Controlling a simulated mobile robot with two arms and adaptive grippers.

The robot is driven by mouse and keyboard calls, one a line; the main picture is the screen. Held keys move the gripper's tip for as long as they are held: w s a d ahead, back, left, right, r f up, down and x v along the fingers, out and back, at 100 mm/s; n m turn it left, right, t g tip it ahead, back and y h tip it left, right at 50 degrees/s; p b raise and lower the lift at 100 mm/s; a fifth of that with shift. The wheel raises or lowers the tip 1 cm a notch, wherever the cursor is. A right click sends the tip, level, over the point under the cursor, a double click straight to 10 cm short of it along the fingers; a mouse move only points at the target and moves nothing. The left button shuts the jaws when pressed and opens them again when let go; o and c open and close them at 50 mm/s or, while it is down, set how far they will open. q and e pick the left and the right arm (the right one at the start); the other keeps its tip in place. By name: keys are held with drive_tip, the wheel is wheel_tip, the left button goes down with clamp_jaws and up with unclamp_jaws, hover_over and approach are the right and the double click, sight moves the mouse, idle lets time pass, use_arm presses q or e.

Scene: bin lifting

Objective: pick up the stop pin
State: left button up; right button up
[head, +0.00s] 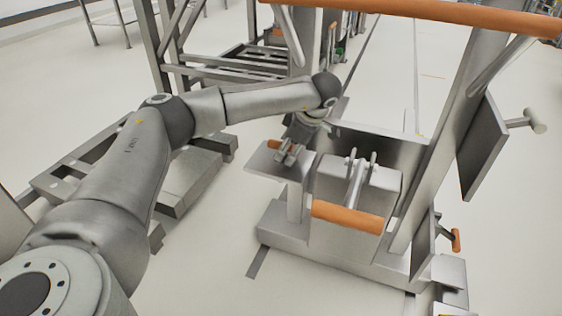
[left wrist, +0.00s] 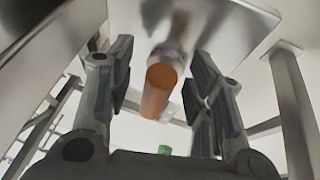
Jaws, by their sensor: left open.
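The stop pin (left wrist: 160,90), with an orange grip and a grey metal shank, shows in the middle of the left wrist view. In the head view its orange end (head: 274,145) shows at the small plate on the left of the metal lifting frame, partly hidden by my gripper. My left gripper (head: 285,157) is at this plate. In the left wrist view the fingers of my left gripper (left wrist: 162,98) stand open on both sides of the orange grip, with visible gaps. My right gripper is not in view.
The metal lifting frame (head: 340,252) has an orange front handle (head: 348,217), an orange top bar (head: 420,14) and an upright panel (head: 484,148) on the right. A low metal structure (head: 190,178) stands to the left. Pale floor is free in front.

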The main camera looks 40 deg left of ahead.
use_arm(q)
drive_tip(key=shift+a, duration=0.1)
drive_tip(key=shift+f, duration=0.1)
clamp_jaws()
idle(0.4)
